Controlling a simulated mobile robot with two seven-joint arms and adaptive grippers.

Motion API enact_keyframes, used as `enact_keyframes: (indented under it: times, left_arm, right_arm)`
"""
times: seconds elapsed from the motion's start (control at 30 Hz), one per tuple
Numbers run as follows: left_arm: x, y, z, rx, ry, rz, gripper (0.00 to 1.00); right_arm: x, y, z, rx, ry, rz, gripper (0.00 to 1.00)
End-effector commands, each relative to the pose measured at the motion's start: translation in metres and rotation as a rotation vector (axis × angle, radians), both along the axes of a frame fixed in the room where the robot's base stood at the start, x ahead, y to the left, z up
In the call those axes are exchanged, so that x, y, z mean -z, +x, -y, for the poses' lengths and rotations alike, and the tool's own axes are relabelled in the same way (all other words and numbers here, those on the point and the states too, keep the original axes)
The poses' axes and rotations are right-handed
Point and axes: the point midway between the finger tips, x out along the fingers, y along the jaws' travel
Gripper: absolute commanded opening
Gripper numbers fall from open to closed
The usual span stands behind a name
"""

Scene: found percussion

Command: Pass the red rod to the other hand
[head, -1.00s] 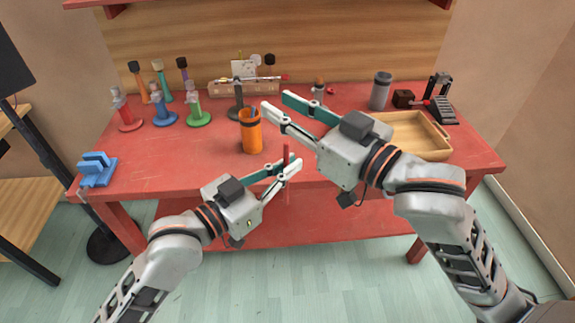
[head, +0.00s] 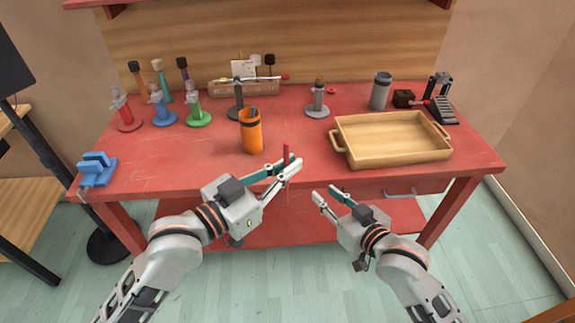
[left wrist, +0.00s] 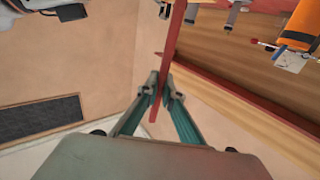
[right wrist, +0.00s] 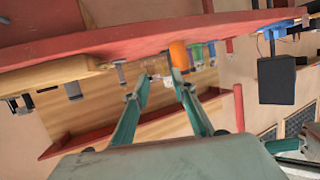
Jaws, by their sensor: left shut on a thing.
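The red rod (head: 286,154) stands roughly upright in the head view, at the table's front edge. My left gripper (head: 288,168) is shut on it, and part of the rod sticks up above the fingers. In the left wrist view the rod (left wrist: 174,40) runs between the closed fingertips (left wrist: 165,92). My right gripper (head: 332,197) is lower and to the right, apart from the rod. Its fingers are open with nothing between them, as the right wrist view also shows (right wrist: 160,82).
The red table (head: 200,160) holds an orange cup (head: 251,135) behind the rod and a wooden tray (head: 395,157) to the right. A blue object (head: 96,168) is at the left edge. Several coloured stands and a grey canister (head: 381,92) are farther back. The table's middle is clear.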

Motion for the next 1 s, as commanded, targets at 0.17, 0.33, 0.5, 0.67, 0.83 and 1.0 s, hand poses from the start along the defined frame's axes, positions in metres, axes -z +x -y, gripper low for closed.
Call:
enact_keyframes:
  times: [0.17,0.33,0.5,0.67,0.83,1.0]
  left_arm:
    - [0.0,0.0,0.0,0.0,0.0,0.0,0.0]
    - [0.0,0.0,0.0,0.0,0.0,0.0,0.0]
    - [0.0,0.0,0.0,0.0,0.0,0.0,0.0]
    - [0.0,0.0,0.0,0.0,0.0,0.0,0.0]
    - [0.0,0.0,0.0,0.0,0.0,0.0,0.0]
    - [0.0,0.0,0.0,0.0,0.0,0.0,0.0]
  right_arm:
    - [0.08,-0.041,0.025,0.046,-0.068,-0.089,0.26]
    - [0.145,-0.088,0.046,0.072,-0.139,-0.164,0.26]
    - [0.193,-0.136,0.064,0.085,-0.202,-0.226,0.26]
    - [0.219,-0.167,0.074,0.087,-0.243,-0.262,0.26]
    - [0.229,-0.18,0.078,0.087,-0.259,-0.275,0.26]
    - [0.229,-0.181,0.078,0.087,-0.26,-0.276,0.26]
